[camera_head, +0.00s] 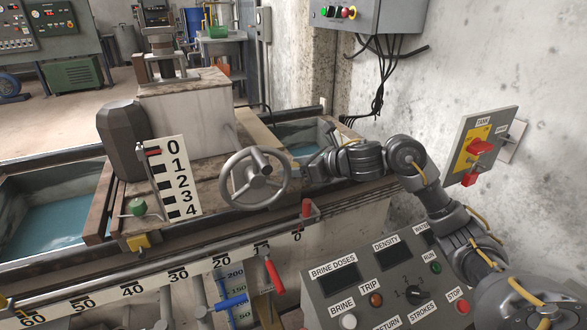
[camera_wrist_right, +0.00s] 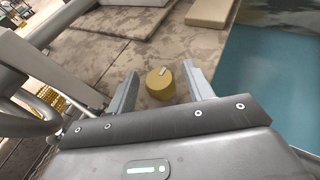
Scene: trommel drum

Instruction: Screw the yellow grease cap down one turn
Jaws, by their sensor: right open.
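The yellow grease cap (camera_wrist_right: 160,88) shows in the right wrist view as a short round knob with a pale mark on top. It sits on a brown, stained surface. My right gripper (camera_wrist_right: 160,72) is open, with one finger on each side of the cap and a visible gap on both sides. I cannot tell how far down the fingers reach beside it. In the head view my right gripper (camera_head: 312,168) is just right of the handwheel, and I cannot make out the cap there. My left gripper is not in view.
A grey handwheel (camera_head: 254,178) stands close left of my right gripper. A water-filled basin (camera_wrist_right: 275,85) lies right of the cap in the wrist view. A control panel (camera_head: 385,285) is below my right arm, and a switch box (camera_head: 480,145) is on the right wall.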

